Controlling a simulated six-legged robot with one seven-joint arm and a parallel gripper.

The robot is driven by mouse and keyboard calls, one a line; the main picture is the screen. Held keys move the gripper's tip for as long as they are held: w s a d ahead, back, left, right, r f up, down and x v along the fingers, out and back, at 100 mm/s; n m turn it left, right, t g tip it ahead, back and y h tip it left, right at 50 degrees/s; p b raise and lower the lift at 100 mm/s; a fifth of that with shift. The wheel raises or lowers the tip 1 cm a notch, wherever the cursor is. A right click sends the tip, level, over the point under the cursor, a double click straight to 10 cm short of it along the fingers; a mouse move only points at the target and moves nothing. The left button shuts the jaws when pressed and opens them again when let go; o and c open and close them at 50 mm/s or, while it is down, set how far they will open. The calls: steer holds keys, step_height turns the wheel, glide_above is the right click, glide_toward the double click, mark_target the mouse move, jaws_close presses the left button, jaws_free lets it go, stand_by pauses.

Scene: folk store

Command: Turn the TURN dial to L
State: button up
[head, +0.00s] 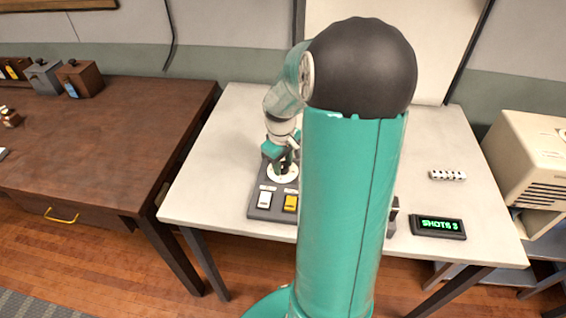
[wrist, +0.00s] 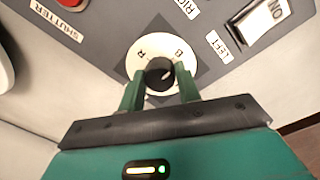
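The dial is a white disc (wrist: 141,54) with a round black knob (wrist: 160,73) at its centre, on a grey panel (wrist: 105,40). In the wrist view I can read an R at its upper left and what looks like a B at its upper right. I see no L; the disc's near side is partly hidden by my fingers. My gripper (wrist: 160,88) has its green fingers on either side of the knob, seemingly with small gaps. In the head view the disc (head: 283,174) shows below my gripper (head: 284,156). The knob's pointer direction is unclear.
The panel has a white switch (head: 265,199), a yellow switch (head: 291,203) and, in the wrist view, a red SHUTTER button (wrist: 72,3). My arm hides the middle.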

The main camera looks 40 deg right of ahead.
steer(key=shift+c, duration=1.2)
steer(key=shift+m, duration=0.4)
steer(key=m, duration=0.3)
steer(key=shift+w+m, duration=0.1)
steer(key=shift+m, duration=0.2)
steer(key=m, duration=0.4)
steer(key=shift+m, duration=0.3)
steer(key=m, duration=0.4)
steer(key=shift+w+m+g, duration=0.1)
steer(key=shift+m+g, duration=0.2)
steer(key=shift+r+m+y, duration=0.1)
steer(key=shift+m+y, duration=0.2)
steer(key=shift+m, duration=1.8)
